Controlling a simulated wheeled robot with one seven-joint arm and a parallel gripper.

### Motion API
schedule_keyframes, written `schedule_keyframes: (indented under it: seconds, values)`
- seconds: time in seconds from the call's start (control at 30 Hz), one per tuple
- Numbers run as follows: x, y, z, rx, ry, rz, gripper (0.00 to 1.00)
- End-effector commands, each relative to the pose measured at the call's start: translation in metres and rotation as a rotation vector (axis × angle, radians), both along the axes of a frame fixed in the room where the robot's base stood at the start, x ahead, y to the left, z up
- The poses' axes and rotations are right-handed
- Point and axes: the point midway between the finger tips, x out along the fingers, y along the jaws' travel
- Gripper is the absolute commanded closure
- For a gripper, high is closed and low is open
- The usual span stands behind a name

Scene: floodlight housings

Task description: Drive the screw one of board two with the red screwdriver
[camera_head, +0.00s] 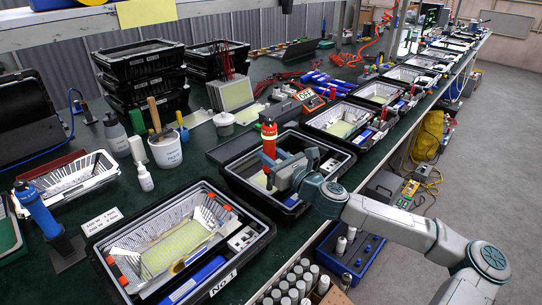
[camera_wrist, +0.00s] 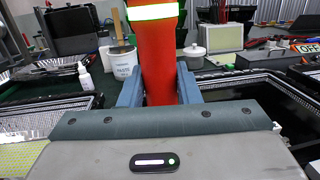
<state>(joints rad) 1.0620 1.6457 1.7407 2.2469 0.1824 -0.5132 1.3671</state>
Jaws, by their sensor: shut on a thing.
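The red screwdriver (camera_head: 269,137) stands upright in my gripper (camera_head: 277,175), over the second black housing (camera_head: 338,168) in the row. In the wrist view the red screwdriver (camera_wrist: 160,62), with its bright reflective band, is between the two blue-grey fingers of my gripper (camera_wrist: 159,88), which are shut on it. The screwdriver's tip, board two and its screw one are mostly hidden by my gripper and arm, so contact with a screw cannot be told.
A housing marked No 1 (camera_head: 268,236) with a yellow board (camera_head: 172,250) stands at the front. A white paste tub (camera_head: 166,150) and small bottle (camera_head: 145,178) stand behind it. A blue screwdriver (camera_head: 36,208) stands at left. Further housings (camera_head: 340,118) line the bench to the right.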

Motion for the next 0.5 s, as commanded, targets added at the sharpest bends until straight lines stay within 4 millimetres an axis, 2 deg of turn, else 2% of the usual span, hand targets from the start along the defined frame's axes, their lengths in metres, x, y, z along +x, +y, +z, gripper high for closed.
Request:
schedule_keyframes:
  seconds: [0.5]
  values:
    - [0.0,-0.001,0.053,0.0,-0.002,0.0,1.0]
